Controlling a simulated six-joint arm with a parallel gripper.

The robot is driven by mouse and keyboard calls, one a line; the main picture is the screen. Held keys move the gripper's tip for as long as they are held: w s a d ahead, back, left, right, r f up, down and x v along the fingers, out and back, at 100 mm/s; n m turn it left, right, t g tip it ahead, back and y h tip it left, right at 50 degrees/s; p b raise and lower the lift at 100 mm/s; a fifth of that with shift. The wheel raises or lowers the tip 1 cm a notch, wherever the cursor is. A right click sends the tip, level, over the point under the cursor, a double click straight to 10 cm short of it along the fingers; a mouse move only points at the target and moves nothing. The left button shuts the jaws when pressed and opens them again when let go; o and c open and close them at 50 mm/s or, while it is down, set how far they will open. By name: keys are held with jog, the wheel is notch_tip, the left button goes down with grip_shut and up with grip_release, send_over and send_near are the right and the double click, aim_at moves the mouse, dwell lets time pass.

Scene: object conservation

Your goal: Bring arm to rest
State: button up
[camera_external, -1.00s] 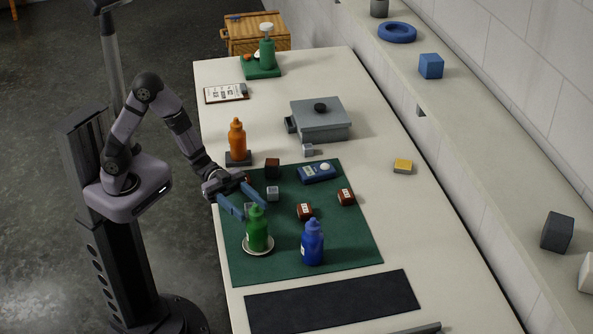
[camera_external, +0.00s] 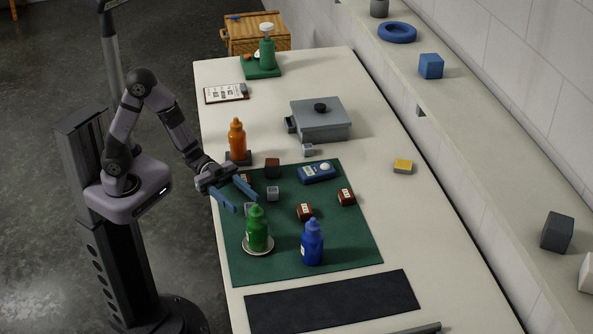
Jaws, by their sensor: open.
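My gripper (camera_external: 246,202) is open and empty, with its blue fingers spread above the left edge of the green mat (camera_external: 330,255). The green bottle (camera_external: 258,230) stands upright on a pale round dish in front of the gripper, apart from it. The blue bottle (camera_external: 312,243) stands upright on the mat to the right of the green one. The orange bottle (camera_external: 237,140) stands on a dark block behind the gripper. Small grey cubes (camera_external: 272,193) and brown blocks (camera_external: 305,211) lie on the mat near the fingers.
A grey lidded box (camera_external: 320,120) stands behind the mat. A blue device (camera_external: 317,173) lies on the mat's far part. A black strip (camera_external: 332,300) lies at the table's front. A clipboard (camera_external: 226,93) lies at the back left.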

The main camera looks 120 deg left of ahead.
jog(key=s+f+n+g+y+p, duration=0.1)
jog(key=s+f+g+y, duration=0.1)
jog(key=g, duration=0.1)
jog(key=s+f+n+g+y+p, duration=0.1)
jog(key=s+f+g+y+p, duration=0.1)
jog(key=g, duration=0.1)
jog(key=s+f+n+g+y+p, duration=0.1)
jog(key=s+f+g+y, duration=0.1)
jog(key=s+f+g, duration=0.1)
jog(key=shift+d+g+p, duration=0.35)
jog(key=shift+d+g, duration=0.05)
jog(key=s+d+f+g, duration=0.1)
jog(key=s+d+g, duration=0.3)
jog(key=s, duration=0.4)
jog(key=s+d+f+g, duration=0.2)
jog(key=s+d+g, duration=0.1)
jog(key=s, duration=0.4)
notch_tip(320, 180, down, 29)
jog(key=b, duration=2.9)
jog(key=shift+f+n+h, duration=0.15)
jog(key=shift+n+h, duration=0.15)
jog(key=shift+h, duration=0.1)
jog(key=shift+s, duration=0.1)
dwell(0.6)
